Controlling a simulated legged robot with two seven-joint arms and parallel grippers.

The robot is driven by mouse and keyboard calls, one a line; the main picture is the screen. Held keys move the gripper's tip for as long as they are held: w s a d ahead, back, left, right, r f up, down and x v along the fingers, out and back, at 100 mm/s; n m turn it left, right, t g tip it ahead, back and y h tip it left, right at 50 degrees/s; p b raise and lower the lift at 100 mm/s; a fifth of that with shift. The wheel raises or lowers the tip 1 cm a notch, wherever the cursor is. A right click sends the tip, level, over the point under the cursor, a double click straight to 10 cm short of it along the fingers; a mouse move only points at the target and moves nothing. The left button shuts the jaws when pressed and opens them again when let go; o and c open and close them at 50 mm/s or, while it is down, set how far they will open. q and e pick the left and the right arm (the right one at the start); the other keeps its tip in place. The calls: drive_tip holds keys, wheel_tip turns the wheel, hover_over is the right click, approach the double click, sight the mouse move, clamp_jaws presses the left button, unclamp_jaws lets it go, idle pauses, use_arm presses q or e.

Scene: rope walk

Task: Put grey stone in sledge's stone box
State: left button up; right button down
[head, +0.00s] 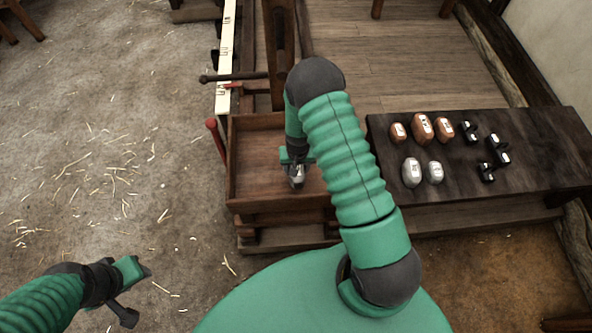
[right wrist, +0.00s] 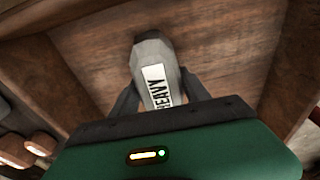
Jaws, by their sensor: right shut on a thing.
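The grey stone (right wrist: 150,52), with a white label reading HEAVY, is between the fingers of my right gripper (head: 296,178). The gripper is shut on it and points down inside the outline of the sledge's wooden stone box (head: 250,204). In the right wrist view the stone is in front of the box's brown boards (right wrist: 225,55). I cannot tell whether it touches the box floor. My arm hides the right part of the box in the head view. My left gripper (head: 136,285) is low on the left, over the floor, away from the box; its fingers are not clear.
A dark bench (head: 530,165) on the right holds two pale grey stones (head: 411,172), three reddish-brown stones (head: 422,130) and several black pieces (head: 497,150). A red-knobbed lever (head: 212,124) and a pale marked strip (head: 225,60) stand left of the box. The straw-strewn floor is open farther left.

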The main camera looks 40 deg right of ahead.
wheel_tip(320, 180, down, 2)
drive_tip(key=shift+d+f, duration=0.1)
drive_tip(key=c, duration=0.5)
unclamp_jaws()
drive_tip(key=r+p, duration=0.1)
drive_tip(key=r, duration=0.2)
drive_tip(key=s+r, duration=0.1)
drive_tip(key=r, duration=0.3)
drive_tip(key=r+p, duration=0.1)
drive_tip(key=r, duration=0.3)
drive_tip(key=shift+s+a+r+p, duration=0.15)
drive_tip(key=shift+a+r+p, duration=0.1)
drive_tip(key=shift+a+p, duration=0.1)
drive_tip(key=s+a+r+n, duration=0.2)
drive_tip(key=s+a+r, duration=0.1)
drive_tip(key=a+r, duration=0.1)
drive_tip(key=s+a+r+n+t, duration=0.1)
drive_tip(key=s+a+r+n, duration=0.1)
drive_tip(key=s+a+r, duration=0.2)
drive_tip(key=s+a+r+n, duration=0.2)
drive_tip(key=s+a+r, duration=0.1)
drive_tip(key=r, duration=0.6)
drive_tip(key=shift+s+a+y, duration=0.3)
drive_tip(key=shift+s+a, duration=0.1)
drive_tip(key=shift+a, duration=0.2)
